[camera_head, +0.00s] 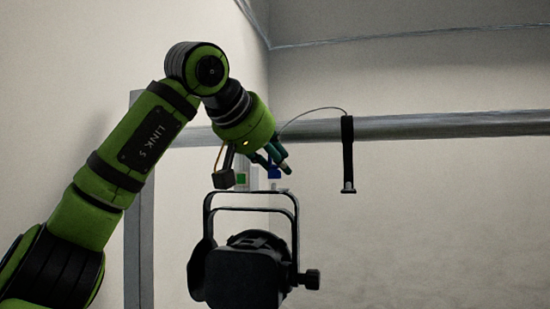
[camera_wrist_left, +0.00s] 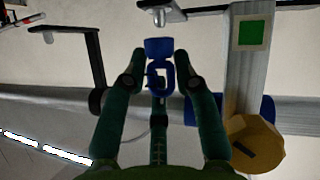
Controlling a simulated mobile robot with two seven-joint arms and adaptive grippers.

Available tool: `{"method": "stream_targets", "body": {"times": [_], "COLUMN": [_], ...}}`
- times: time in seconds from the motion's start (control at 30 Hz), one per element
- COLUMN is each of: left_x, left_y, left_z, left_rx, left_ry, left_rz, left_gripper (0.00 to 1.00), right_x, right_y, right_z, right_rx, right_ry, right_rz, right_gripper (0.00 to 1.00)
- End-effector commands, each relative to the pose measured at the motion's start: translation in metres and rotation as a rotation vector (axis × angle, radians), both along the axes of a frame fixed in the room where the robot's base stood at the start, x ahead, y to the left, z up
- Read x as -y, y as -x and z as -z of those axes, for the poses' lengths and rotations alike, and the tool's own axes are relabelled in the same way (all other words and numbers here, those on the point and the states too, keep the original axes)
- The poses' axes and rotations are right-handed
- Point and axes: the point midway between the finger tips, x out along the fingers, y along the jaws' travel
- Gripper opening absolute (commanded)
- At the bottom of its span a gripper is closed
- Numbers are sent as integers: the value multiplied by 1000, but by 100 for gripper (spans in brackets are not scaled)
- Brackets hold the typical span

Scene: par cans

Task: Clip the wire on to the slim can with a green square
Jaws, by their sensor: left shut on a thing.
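My left gripper (camera_head: 277,166) comes in from the left near the horizontal bar. In the left wrist view its fingers (camera_wrist_left: 160,72) are shut on a blue clip (camera_wrist_left: 158,48) with a ring-like loop; the clip also shows as a small blue patch (camera_head: 274,173) in the head view. A thin wire (camera_head: 310,109) arcs from the gripper to a black strap on the bar. A green square (camera_wrist_left: 251,33) sits on a slim grey upright piece (camera_wrist_left: 243,80), right of the clip and apart from it. The square also shows left of the gripper (camera_head: 241,179).
The grey horizontal bar (camera_head: 430,127) runs behind the gripper. A black strap (camera_head: 347,150) hangs from it on the right. A black par can (camera_head: 245,275) with a yoke stands below the gripper. A tan knob (camera_wrist_left: 258,135) is below the slim piece. Space at far right is clear.

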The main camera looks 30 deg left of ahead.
Motion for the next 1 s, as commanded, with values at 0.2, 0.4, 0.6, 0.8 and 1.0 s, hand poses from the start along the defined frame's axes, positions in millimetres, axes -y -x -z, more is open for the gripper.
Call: {"method": "stream_targets", "body": {"times": [0.2, 0.4, 0.6, 0.8, 1.0], "left_x": [0, 0, 0, -1, -1], "left_y": [0, 0, 0, 0, 0], "left_z": [1, 2, 3, 6, 9], "left_rx": [1, 1, 1, 1, 1], "left_ry": [0, 0, 0, 0, 0], "left_rz": [0, 0, 0, 0, 0], "left_gripper": [0, 0, 0, 0, 0], "right_x": [0, 0, 0, 0, 0], "right_y": [0, 0, 0, 0, 0], "right_z": [-3, -2, -2, -1, 0], "right_rx": [0, 0, 0, 0, 0], "right_ry": [0, 0, 0, 0, 0], "right_rz": [0, 0, 0, 0, 0], "right_gripper": [40, 40, 40, 40, 40]}}
